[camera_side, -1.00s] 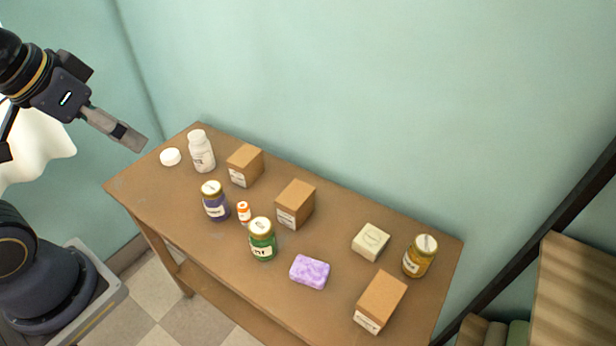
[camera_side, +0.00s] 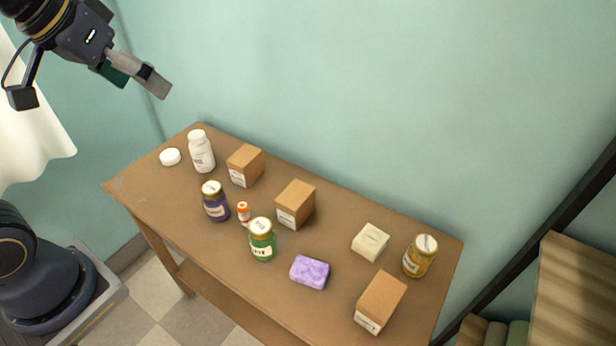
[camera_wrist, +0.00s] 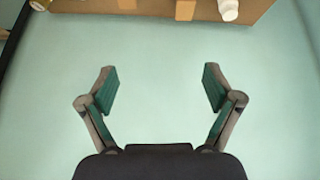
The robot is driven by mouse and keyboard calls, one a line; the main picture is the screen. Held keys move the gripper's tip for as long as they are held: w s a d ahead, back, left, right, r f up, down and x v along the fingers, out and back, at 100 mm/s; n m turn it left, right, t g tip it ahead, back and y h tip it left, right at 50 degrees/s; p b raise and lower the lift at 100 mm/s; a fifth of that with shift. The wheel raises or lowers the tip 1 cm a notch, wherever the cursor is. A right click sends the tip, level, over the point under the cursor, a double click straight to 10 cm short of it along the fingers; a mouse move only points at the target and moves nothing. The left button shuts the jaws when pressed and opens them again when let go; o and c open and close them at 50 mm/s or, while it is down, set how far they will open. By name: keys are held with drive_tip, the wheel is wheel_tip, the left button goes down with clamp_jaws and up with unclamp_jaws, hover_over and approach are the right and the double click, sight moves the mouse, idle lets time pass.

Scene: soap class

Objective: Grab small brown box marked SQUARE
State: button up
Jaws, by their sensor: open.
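Three brown boxes with white labels stand on the wooden table in the side view: one at the back left (camera_side: 245,165), one in the middle (camera_side: 296,204) and one at the front right (camera_side: 381,301). The label writing is too small to read, so I cannot tell which is marked SQUARE. My gripper (camera_side: 158,84) is in the air above and beyond the table's left end, apart from all the boxes. In the wrist view my gripper (camera_wrist: 160,90) is open and empty, with only wall between its fingers. Parts of brown boxes show at that view's top edge.
The table (camera_side: 150,185) also holds a white bottle (camera_side: 201,151), white lid (camera_side: 170,156), purple jar (camera_side: 215,201), small orange-capped bottle (camera_side: 243,212), green jar (camera_side: 262,240), purple sponge-like block (camera_side: 310,272), cream block (camera_side: 370,242) and yellow jar (camera_side: 420,256). A wall stands close behind.

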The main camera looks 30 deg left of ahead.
drive_tip(key=w+d+g, duration=0.1)
drive_tip(key=w+d, duration=0.1)
drive_tip(key=w, duration=0.6)
drive_tip(key=m+g, duration=0.1)
drive_tip(key=g, duration=0.4)
hover_over(295, 194)
wheel_tip(295, 194, down, 24)
wheel_tip(295, 194, down, 10)
drive_tip(key=shift+f, duration=3.05)
drive_tip(key=c, duration=1.2)
drive_tip(key=shift+r, duration=0.1)
